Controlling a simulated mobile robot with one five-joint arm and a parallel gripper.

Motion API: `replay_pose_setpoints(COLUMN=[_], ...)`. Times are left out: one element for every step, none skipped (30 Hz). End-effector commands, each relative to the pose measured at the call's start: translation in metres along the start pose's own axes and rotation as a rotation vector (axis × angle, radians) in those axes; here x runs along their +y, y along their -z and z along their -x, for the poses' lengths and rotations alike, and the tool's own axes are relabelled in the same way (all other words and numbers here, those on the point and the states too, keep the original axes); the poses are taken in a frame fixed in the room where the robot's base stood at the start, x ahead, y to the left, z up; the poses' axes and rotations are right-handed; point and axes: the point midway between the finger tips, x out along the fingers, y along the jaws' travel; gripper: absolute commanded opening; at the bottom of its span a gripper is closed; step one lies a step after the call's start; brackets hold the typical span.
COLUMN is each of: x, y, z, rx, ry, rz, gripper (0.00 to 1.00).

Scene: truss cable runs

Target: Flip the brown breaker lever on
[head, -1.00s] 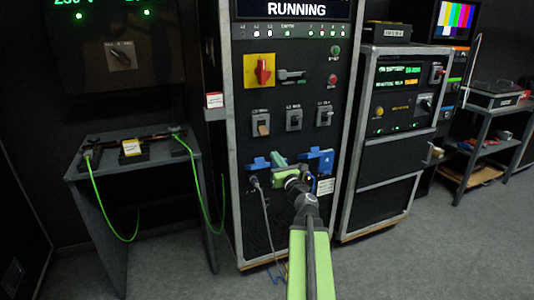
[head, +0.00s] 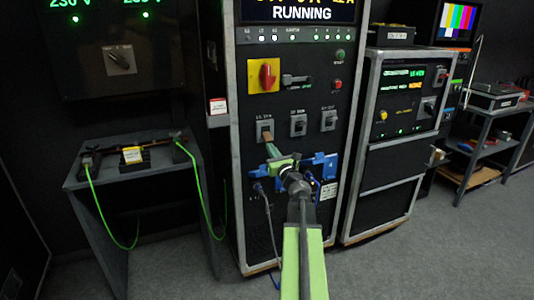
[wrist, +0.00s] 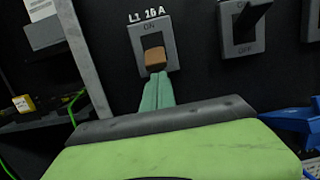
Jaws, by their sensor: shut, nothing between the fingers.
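The brown lever (wrist: 155,57) sits in a grey breaker plate (wrist: 141,38) labelled L1 16A. It points low, below the ON marking. The same plate (head: 264,125) shows on the cabinet front in the head view. My gripper (wrist: 158,76) is shut and empty, its green fingertips just below the brown lever. I cannot tell whether they touch it. The fingers hide the lower part of the plate. In the head view my gripper (head: 268,140) reaches up to this breaker.
To the right is a breaker with a dark lever (wrist: 254,16) tilted up. A red rotary switch (head: 264,75) on a yellow plate is above. Blue brackets (head: 322,165) stick out lower on the cabinet. A table with green cables (head: 130,168) stands left.

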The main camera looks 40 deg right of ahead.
Motion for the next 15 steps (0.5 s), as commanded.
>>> replay_pose_setpoints(x=[0.0003,0.0008,0.0016,0.0021,0.0025,0.0028,0.003,0.0084,0.0069,0.0066,0.0065,0.0065,0.0066,0.0067,0.0069], y=[-0.0002,-0.0001,0.0001,0.0002,0.0003,0.0003,0.0003,0.0008,0.0004,-0.0001,-0.0007,-0.0018,-0.0029,-0.0042,-0.0059], z=[-0.0014,-0.0015,-0.0015,-0.0015,-0.0015,-0.0016,-0.0017,-0.0046,-0.0035,-0.0031,-0.0029,-0.0027,-0.0025,-0.0024,-0.0022], rx=[0.0,0.0,0.0,0.0,0.0,0.0,0.0,0.0,0.001,0.002,0.004,0.008,0.012,0.018,0.027], ry=[-0.001,-0.002,-0.002,-0.003,-0.003,-0.004,-0.004,-0.012,-0.01,-0.009,-0.009,-0.009,-0.009,-0.01,-0.011], rz=[0.0,0.0,0.0,0.0,-0.001,-0.001,-0.001,-0.002,-0.002,-0.001,-0.001,0.0,0.0,-0.001,0.0], gripper=[0.0,0.0,0.0,0.0,0.0,0.0,0.0,0.0,0.0,0.0,0.0,0.0,0.0,0.0,0.0])
